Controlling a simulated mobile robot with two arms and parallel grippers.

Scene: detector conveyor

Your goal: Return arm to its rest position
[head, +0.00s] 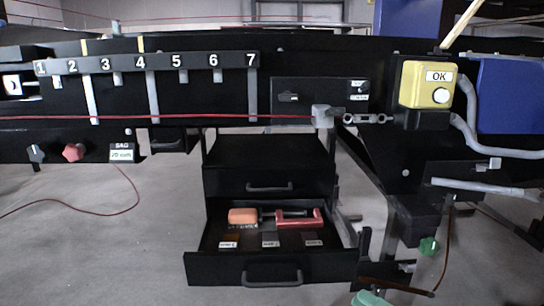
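My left gripper is not in view.
The black drawer juts out, holding an orange-handled tool (243,215) and a red clamp-like tool (298,218). Above are a numbered rack (215,60), a red cord (200,116) and a yellow OK button box (413,84). Grey floor (100,255) is clear at lower left.

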